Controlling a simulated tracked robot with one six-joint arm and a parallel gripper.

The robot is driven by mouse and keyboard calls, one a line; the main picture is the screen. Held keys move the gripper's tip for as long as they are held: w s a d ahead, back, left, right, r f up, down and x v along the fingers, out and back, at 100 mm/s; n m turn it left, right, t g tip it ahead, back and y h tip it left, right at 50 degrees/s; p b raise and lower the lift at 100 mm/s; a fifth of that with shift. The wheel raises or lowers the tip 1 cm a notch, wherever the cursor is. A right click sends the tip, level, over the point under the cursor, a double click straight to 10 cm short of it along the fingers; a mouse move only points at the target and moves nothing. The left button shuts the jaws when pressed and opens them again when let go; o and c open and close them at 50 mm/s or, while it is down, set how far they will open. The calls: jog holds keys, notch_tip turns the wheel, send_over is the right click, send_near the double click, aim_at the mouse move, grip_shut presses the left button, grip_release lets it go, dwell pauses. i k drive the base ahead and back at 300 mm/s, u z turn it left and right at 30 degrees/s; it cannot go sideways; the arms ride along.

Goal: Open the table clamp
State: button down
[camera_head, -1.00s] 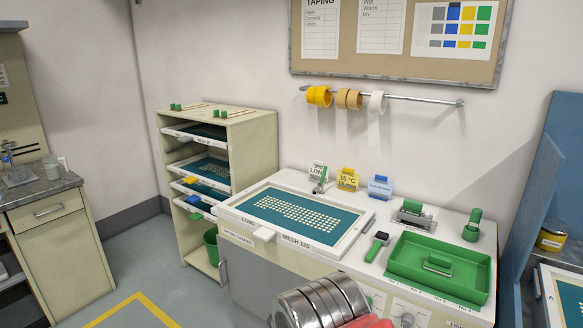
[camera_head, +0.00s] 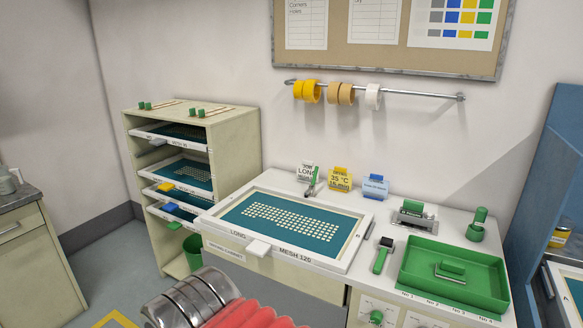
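A white-framed screen (camera_head: 216,228) with a teal mesh lies flat on the worktable, labelled LONG and MESH 120. An upright green-handled lever (camera_head: 312,182) stands at its back edge beside a LONG sign; it may be the table clamp, but I cannot tell for sure, nor whether it is open. A metal fixture with a green top (camera_head: 415,213) stands to the right of the screen. My arm's metal and red ribbed part shows at the bottom. My gripper's fingers are not visible.
A green tray (camera_head: 415,266) and a green-handled tool (camera_head: 383,254) lie right of the screen. A green upright handle (camera_head: 477,223) stands behind the tray. A rack (camera_head: 237,141) of screens is at the left. Tape rolls (camera_head: 307,91) hang on the wall rail (camera_head: 430,97).

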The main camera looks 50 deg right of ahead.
aim_at(316, 170)
jog(key=z, duration=0.15)
jog(key=i, duration=1.35)
jog(key=z, duration=1.05)
jog(key=i, duration=0.45)
jog(key=z, duration=0.3)
